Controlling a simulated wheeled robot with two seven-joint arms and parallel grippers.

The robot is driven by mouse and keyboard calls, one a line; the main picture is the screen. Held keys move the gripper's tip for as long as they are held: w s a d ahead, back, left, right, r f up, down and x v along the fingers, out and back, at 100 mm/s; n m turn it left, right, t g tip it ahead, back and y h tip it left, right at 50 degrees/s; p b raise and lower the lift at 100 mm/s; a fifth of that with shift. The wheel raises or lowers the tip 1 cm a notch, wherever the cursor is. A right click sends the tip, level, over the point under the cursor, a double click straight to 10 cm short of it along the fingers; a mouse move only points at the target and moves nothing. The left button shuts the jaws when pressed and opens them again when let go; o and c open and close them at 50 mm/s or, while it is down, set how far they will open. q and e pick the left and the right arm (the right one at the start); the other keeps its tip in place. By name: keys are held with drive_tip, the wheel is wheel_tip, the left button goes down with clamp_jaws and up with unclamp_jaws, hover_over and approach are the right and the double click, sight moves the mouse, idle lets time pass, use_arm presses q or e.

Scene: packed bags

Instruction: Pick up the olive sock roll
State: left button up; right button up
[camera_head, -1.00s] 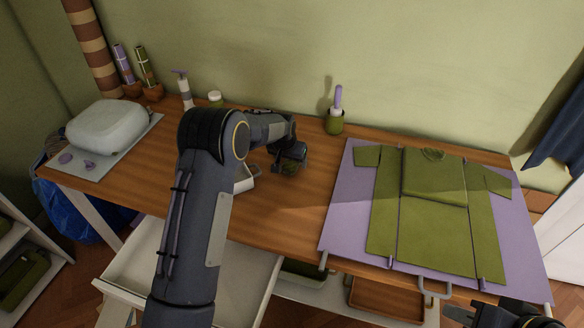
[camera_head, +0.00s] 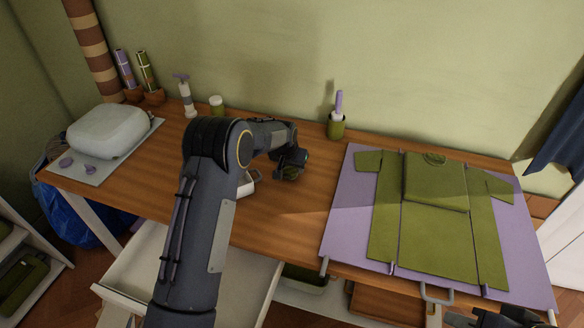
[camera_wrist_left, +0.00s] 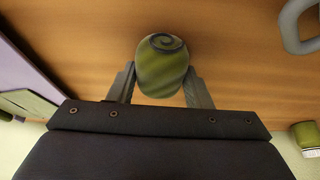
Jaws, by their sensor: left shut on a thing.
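The olive sock roll (camera_wrist_left: 162,68), with a dark spiral on its end, sits between the two fingers of my left gripper (camera_wrist_left: 160,90) in the left wrist view. The fingers press on its sides. In the head view my left gripper (camera_head: 291,168) is low over the middle of the wooden table, and the roll is mostly hidden by it. I cannot tell whether the roll touches the table. My right gripper (camera_head: 492,316) is partly cut off at the bottom right edge, and its jaws are unclear.
A purple folding board (camera_head: 343,225) with an olive shirt (camera_head: 435,225) covers the table's right side. A white handled container (camera_head: 246,188) is partly behind my left arm. A green pot (camera_head: 336,127) stands at the back. A grey bag (camera_head: 107,130) sits at left, above an open drawer (camera_head: 140,275).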

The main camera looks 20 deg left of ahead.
use_arm(q)
drive_tip(key=shift+r, duration=0.4)
wheel_tip(320, 180, up, 2)
drive_tip(key=shift+r+p, duration=0.2)
drive_tip(key=shift+p, duration=0.6)
drive_tip(key=s+r, duration=0.1)
drive_tip(key=s+d+r+p, duration=0.1)
drive_tip(key=r, duration=0.1)
drive_tip(key=s+r, duration=0.2)
drive_tip(key=shift+d+r+p, duration=0.15)
drive_tip(key=shift+d+p, duration=0.1)
drive_tip(key=shift+p, duration=0.05)
drive_tip(key=s+d+r, duration=0.3)
drive_tip(key=s+r, duration=0.1)
drive_tip(key=s, duration=0.5)
drive_tip(key=shift+s+r, duration=0.15)
drive_tip(key=shift+r, duration=0.05)
